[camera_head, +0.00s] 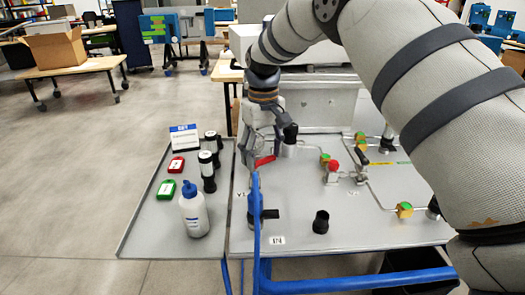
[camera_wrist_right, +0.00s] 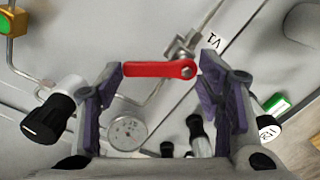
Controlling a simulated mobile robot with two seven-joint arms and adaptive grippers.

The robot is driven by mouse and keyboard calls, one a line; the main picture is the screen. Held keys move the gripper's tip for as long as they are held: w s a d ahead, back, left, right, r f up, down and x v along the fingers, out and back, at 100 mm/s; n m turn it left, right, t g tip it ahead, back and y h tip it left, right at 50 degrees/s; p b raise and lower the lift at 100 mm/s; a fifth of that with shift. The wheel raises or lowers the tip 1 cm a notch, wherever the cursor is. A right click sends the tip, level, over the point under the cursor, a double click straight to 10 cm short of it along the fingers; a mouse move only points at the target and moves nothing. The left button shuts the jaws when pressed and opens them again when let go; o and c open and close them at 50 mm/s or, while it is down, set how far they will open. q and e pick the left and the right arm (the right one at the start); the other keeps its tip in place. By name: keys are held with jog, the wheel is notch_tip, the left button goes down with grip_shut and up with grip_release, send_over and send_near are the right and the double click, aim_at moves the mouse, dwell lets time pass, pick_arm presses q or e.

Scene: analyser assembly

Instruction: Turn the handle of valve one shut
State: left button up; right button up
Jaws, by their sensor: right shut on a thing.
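Valve one's red lever handle (camera_wrist_right: 158,69) lies between the two purple-padded fingers of my right gripper (camera_wrist_right: 161,72) in the wrist view. Its ends are close to the fingers, and my right gripper is shut on it. The handle's pivot end is at the right, by the metal valve body (camera_wrist_right: 183,46) and a "V1" label (camera_wrist_right: 213,67). In the head view part of the red handle (camera_head: 265,160) shows low beside my right gripper (camera_head: 262,153); the gripper hides most of the valve. My left gripper is not in view.
A pressure gauge (camera_wrist_right: 127,132) and a black knob (camera_wrist_right: 48,119) are near the fingers in the wrist view. In the head view a white bottle (camera_head: 194,210) and black-capped cylinders stand on the left tray (camera_head: 150,232). A blue bar (camera_head: 256,225) rises at the panel's front.

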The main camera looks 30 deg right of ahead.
jog(key=m, duration=0.3)
jog(key=s+m, duration=0.1)
jog(key=m, duration=0.2)
jog(key=shift+s+a, duration=0.2)
jog(key=shift+m, duration=0.3)
dwell(0.3)
jog(key=o, duration=1.1)
jog(key=shift+o, duration=0.2)
jog(key=shift+r, duration=0.1)
notch_tip(320, 180, up, 12)
